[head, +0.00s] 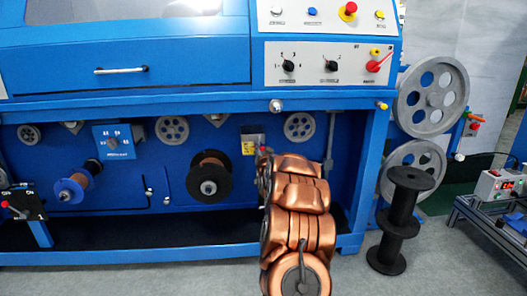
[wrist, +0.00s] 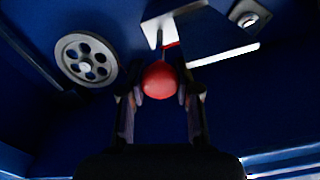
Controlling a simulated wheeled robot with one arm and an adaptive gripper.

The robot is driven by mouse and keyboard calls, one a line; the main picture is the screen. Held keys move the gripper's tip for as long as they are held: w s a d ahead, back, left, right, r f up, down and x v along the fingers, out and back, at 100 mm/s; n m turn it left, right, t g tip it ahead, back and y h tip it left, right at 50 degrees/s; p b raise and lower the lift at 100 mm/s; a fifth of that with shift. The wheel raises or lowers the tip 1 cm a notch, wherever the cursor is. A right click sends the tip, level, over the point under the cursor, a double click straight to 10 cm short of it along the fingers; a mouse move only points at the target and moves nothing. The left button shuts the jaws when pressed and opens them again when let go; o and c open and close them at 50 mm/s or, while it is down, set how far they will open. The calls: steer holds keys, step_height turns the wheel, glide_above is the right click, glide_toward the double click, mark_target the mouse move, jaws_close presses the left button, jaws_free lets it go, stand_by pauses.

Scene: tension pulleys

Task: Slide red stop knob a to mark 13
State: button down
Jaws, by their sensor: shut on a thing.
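In the wrist view a round red knob (wrist: 159,79) sits between the two fingertips of my gripper (wrist: 160,93). The fingers are shut on it from left and right. A thin stem runs from the knob up to a metal plate with a bright edge (wrist: 224,55), and a bit of red shows behind it. In the head view my copper-coloured arm reaches to the blue machine's lower bay and hides the knob and most of the gripper. A small yellow and grey plate (head: 249,145) shows just left of the arm's end. No scale numbers or mark 13 can be read.
Grey spoked pulleys (head: 172,130) and a dark spool (head: 209,177) are on the bay's back wall. A pulley (wrist: 86,60) is left of my gripper in the wrist view. A black spool stand (head: 401,220) is on the floor at right. The bay's front rail (head: 130,257) runs low.

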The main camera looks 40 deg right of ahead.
steer(key=shift+w+d, duration=0.35)
steer(key=shift+w, duration=0.1)
steer(key=c, duration=0.8)
jaws_free()
steer(key=shift+s, duration=0.1)
steer(key=shift+v, duration=5.95)
steer(key=shift+a, duration=0.1)
